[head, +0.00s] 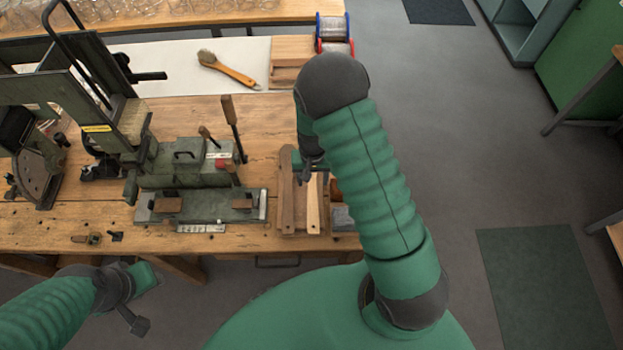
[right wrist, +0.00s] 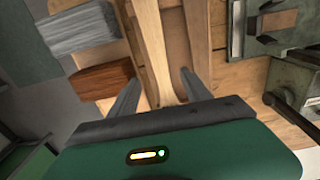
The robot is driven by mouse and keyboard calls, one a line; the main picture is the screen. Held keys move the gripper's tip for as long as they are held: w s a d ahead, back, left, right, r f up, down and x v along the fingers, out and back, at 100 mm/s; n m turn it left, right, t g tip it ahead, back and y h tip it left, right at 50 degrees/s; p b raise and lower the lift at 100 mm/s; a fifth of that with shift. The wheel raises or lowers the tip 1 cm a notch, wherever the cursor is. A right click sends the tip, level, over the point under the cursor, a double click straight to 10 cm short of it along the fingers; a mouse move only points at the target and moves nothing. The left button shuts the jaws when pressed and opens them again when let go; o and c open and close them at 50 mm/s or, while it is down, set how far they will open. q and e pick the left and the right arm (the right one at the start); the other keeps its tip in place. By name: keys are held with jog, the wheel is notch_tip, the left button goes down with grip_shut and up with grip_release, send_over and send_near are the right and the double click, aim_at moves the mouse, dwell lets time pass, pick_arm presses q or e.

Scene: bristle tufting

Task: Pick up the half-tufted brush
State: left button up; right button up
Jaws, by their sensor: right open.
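A pale wooden handle-like piece (head: 313,205) lies in a wooden holder (head: 287,205) at the bench's front edge. It looks like the half-tufted brush, but no tufts show on it. In the right wrist view the pale piece (right wrist: 153,45) runs between the spread fingers of my right gripper (right wrist: 160,90). That gripper is open, with a finger on either side and nothing clamped. In the head view my right gripper (head: 311,166) is over the holder, partly hidden by my arm. My left gripper (head: 135,300) is low at the left, in front of the bench; its jaws are unclear.
A green-grey machine (head: 185,165) stands left of the holder. A brush with bristles (head: 228,70) lies on white paper at the back, near wire spools (head: 333,32). Floor at right is open.

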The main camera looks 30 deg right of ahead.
aim_at(312, 194)
jog(key=shift+f, duration=0.5)
jog(key=f, duration=0.1)
jog(key=f+p, duration=0.1)
jog(key=f, duration=0.1)
jog(key=s+f, duration=0.1)
jog(key=f, duration=0.1)
jog(key=shift+a, duration=0.15)
jog(key=shift+w+f, duration=0.1)
jog(key=shift+f, duration=0.25)
jog(key=shift+a+r, duration=0.15)
jog(key=shift+a, duration=0.2)
jog(key=c, duration=1.2)
jog(key=shift+d, duration=0.2)
grip_shut()
